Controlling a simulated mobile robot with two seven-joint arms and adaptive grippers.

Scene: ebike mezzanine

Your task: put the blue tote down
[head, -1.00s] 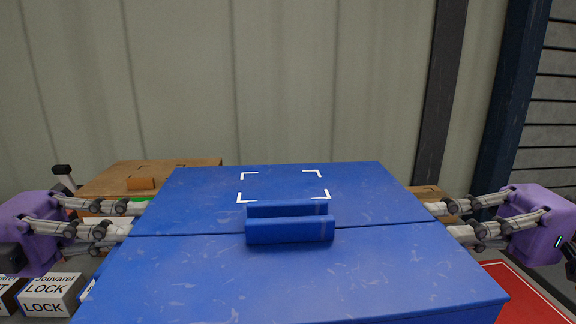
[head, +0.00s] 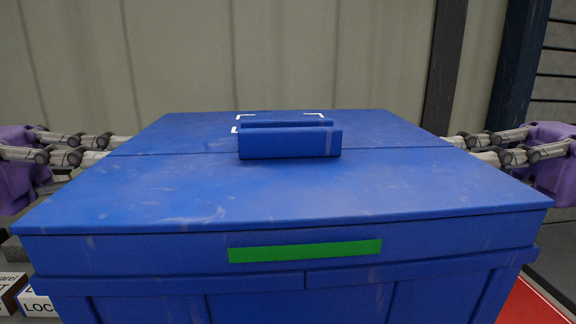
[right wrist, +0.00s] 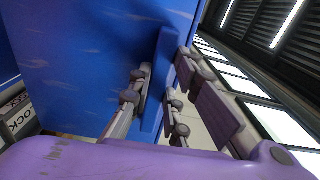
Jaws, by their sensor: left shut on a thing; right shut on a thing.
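The blue tote (head: 290,190) fills the middle of the head view, with its lid shut. A raised blue block (head: 290,143) stands on the lid, and a green strip (head: 305,250) is on the front face. The tote's underside is out of view. My left gripper (head: 112,143) is shut on the tote's left side. My right gripper (head: 458,143) is shut on its right side. In the right wrist view, my right gripper's fingers (right wrist: 157,95) close on a blue edge of the tote (right wrist: 95,60).
A red floor area (head: 535,303) lies at the lower right. A pale ribbed wall (head: 300,55) and dark posts stand behind.

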